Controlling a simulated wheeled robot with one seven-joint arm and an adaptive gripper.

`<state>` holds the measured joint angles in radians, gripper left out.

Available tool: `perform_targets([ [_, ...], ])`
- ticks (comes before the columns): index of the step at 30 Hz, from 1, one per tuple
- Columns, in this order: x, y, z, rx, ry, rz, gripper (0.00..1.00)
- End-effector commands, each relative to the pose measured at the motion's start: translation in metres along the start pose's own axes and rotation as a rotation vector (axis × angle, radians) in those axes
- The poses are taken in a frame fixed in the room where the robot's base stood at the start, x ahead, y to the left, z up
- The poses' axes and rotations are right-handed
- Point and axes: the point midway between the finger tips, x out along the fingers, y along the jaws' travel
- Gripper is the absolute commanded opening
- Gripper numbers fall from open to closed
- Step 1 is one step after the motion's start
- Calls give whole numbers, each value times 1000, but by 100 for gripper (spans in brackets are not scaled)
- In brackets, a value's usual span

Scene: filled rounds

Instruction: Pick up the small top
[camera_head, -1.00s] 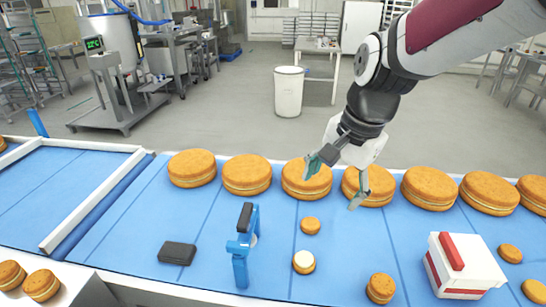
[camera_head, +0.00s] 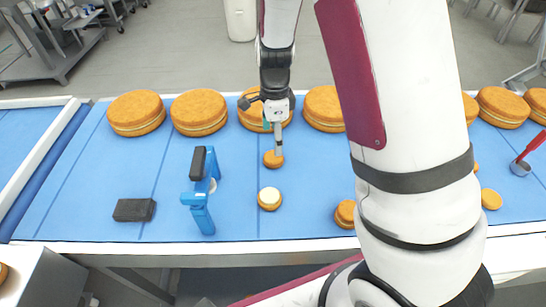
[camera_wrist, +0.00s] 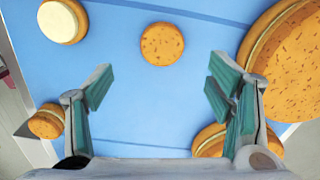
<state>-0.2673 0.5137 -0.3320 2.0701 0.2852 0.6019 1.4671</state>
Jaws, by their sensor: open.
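The small top (camera_head: 273,159), a small golden-brown round, lies flat on the blue belt just in front of the row of large rounds. It also shows in the wrist view (camera_wrist: 162,44), at upper middle, beyond my fingertips. A small round with bare pale cream on it (camera_head: 269,198) lies nearer; it is at the upper left of the wrist view (camera_wrist: 62,22). My gripper (camera_head: 278,148) points down over the small top, partly overlapping it in the head view. In the wrist view its green-padded fingers (camera_wrist: 160,90) are wide apart with nothing between them.
Large filled rounds (camera_head: 199,113) line the belt's far side; one stands close by my right finger in the wrist view (camera_wrist: 290,62). A blue stand (camera_head: 200,195) and a dark block (camera_head: 134,210) are to the left. My arm hides part of the right side.

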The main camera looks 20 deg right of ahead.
Motion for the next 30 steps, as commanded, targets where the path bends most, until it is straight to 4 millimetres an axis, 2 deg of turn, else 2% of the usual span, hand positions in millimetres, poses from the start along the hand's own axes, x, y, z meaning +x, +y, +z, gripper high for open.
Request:
perform_targets([
  [3,17,0,0,2,0,1,74],
  [11,34,0,0,-1,0,0,74],
  [21,75,-3,1,0,-1,0,74],
  [30,79,-4,1,-1,-1,-1,74],
])
